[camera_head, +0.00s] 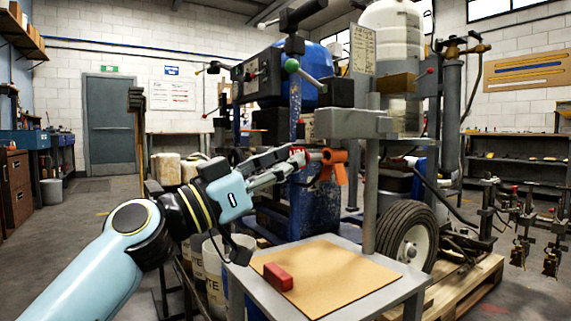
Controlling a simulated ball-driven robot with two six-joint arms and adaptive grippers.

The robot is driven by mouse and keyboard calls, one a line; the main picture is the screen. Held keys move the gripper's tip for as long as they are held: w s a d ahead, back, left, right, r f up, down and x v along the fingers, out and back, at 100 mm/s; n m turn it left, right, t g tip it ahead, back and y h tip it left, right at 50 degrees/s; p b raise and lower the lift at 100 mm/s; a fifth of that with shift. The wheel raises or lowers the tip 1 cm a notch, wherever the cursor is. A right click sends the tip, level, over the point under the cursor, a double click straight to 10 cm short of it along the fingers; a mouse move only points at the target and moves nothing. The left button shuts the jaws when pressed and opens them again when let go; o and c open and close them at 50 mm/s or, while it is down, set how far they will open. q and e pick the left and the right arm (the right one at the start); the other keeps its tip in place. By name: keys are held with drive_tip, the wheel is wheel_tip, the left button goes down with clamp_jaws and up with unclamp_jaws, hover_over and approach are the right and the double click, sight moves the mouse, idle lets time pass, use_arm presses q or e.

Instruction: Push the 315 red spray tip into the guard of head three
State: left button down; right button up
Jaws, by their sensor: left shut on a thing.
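My left gripper (296,161) is shut on a small red piece, which looks like the red spray tip (299,151). Most of the piece is hidden by the fingers. Just right of the fingertips is an orange guard (335,165), beside a grey post and below a grey bracket. The tip is close to the guard's left side; I cannot tell whether they touch. No head number is readable. My right gripper is not in view.
A small table with a tan board (338,280) stands below, with a red block (279,276) on it. The striper's wheel (406,238) and wooden pallet are to the right. Several spray heads (521,250) hang at far right. White buckets (215,262) stand behind my arm.

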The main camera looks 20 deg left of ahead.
sight(307, 161)
use_arm(q)
drive_tip(key=shift+w+d+b, duration=0.2)
drive_tip(key=shift+w+d, duration=0.45)
drive_tip(key=shift+w, duration=0.15)
drive_tip(key=shift+w+d+b, duration=0.2)
drive_tip(key=shift+w+d, duration=0.4)
drive_tip(key=shift+w, duration=0.2)
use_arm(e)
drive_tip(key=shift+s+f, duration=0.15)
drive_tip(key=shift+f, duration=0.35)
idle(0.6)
use_arm(q)
drive_tip(key=c, duration=1)
unclamp_jaws()
drive_tip(key=shift+s+a+f+b, duration=0.3)
drive_tip(key=shift+s+f+b, duration=0.05)
drive_tip(key=shift+b+v, duration=0.5)
drive_tip(key=shift+v, duration=0.55)
drive_tip(key=b+v, duration=0.2)
drive_tip(key=v, duration=0.1)
drive_tip(key=shift+s+a, duration=0.3)
drive_tip(key=shift+s, duration=0.05)
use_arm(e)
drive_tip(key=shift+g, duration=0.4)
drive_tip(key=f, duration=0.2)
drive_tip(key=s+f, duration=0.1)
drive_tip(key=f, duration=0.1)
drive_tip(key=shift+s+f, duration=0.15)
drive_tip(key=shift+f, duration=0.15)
